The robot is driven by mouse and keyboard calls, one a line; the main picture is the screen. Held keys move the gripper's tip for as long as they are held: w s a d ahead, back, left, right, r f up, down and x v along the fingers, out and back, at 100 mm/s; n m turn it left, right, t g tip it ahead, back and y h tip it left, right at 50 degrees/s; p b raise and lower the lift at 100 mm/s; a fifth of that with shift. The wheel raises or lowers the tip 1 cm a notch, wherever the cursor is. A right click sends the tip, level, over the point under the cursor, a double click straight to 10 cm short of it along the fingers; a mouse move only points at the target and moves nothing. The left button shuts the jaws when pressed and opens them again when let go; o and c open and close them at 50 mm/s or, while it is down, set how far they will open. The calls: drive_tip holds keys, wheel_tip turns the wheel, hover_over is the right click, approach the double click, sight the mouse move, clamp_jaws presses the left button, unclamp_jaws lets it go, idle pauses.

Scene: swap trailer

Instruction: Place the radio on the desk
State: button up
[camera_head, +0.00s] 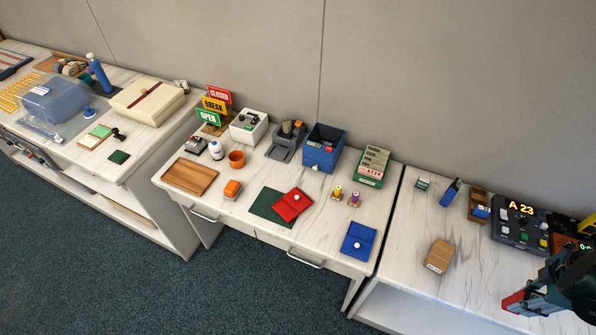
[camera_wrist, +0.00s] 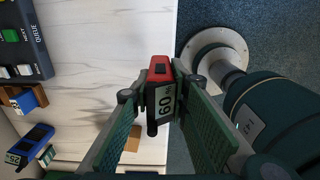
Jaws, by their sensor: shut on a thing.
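A red and black handheld device, which looks like the radio (camera_wrist: 162,72), sits between the fingers of my gripper (camera_wrist: 160,92) in the wrist view. A pale label with dark characters faces the camera. My gripper (camera_head: 530,302) is shut on it at the lower right of the head view, where the radio's red end (camera_head: 513,301) shows. It is held above the right counter's front edge. The desk (camera_head: 230,205) with drawers stands left of the gripper, at the middle of the head view. My fingers hide part of the radio.
The desk holds a red pouch (camera_head: 292,204), a blue pouch (camera_head: 358,241), a wooden tray (camera_head: 190,176), a blue bin (camera_head: 322,148) and a card box (camera_head: 372,166). Bare desk shows around the pouches. The right counter (camera_head: 400,280) holds a brown box (camera_head: 439,256) and console (camera_head: 519,225).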

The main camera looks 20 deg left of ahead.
sight(536, 296)
drive_tip(key=shift+r, duration=4.75)
drive_tip(key=shift+a+r, duration=0.1)
drive_tip(key=shift+r, duration=0.15)
drive_tip(key=w+a+r+n, duration=0.2)
drive_tip(key=w+a+n, duration=0.4)
drive_tip(key=w+a, duration=1.15)
drive_tip(key=w+a+n, duration=0.1)
drive_tip(key=w+a, duration=0.2)
drive_tip(key=a, duration=0.4)
drive_tip(key=w+a+n+p, duration=0.1)
drive_tip(key=w+a+n, duration=0.15)
drive_tip(key=a, duration=0.35)
drive_tip(key=w+a+n, duration=0.1)
drive_tip(key=w+a, duration=0.3)
drive_tip(key=a, duration=0.3)
drive_tip(key=s+a+f+n, duration=0.1)
drive_tip(key=s+a+n, duration=0.15)
drive_tip(key=a, duration=1.25)
drive_tip(key=s+a+n+p, duration=0.1)
drive_tip(key=s+a+n, duration=0.15)
drive_tip(key=a, duration=1.15)
drive_tip(key=s+a+f+n, duration=0.1)
drive_tip(key=s+a+n, duration=0.15)
drive_tip(key=a, duration=1.25)
drive_tip(key=shift+w+f, duration=0.15)
drive_tip(key=shift+f, duration=2.45)
